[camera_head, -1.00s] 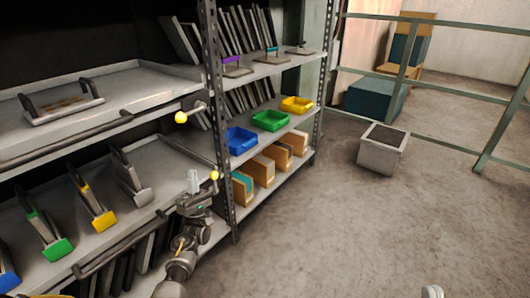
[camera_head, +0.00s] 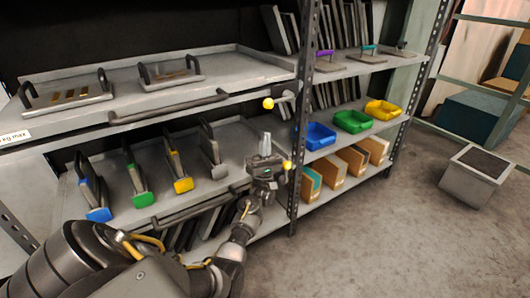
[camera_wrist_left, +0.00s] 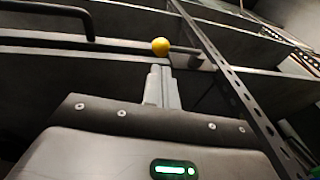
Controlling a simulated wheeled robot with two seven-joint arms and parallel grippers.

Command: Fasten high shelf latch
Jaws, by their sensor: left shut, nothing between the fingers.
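The high shelf latch has a yellow ball knob (camera_head: 268,103) on a short bar at the right front end of the upper drawer-like shelf (camera_head: 205,85), beside the perforated post. A second yellow knob (camera_head: 287,165) is at the lower shelf (camera_head: 130,195). My left gripper (camera_head: 265,143) is shut and empty, fingers pointing up, a little below the high knob and apart from it in the head view. In the left wrist view, the closed fingers (camera_wrist_left: 161,82) point toward a yellow knob (camera_wrist_left: 160,46), just beyond the tips. My right gripper is out of view.
The perforated post (camera_head: 300,130) stands close right of my gripper. A long handle (camera_head: 168,107) runs along the upper shelf front. Several coloured-ended dies stand on the lower shelf. Blue (camera_head: 316,136), green (camera_head: 352,121) and yellow (camera_head: 383,110) bins sit right.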

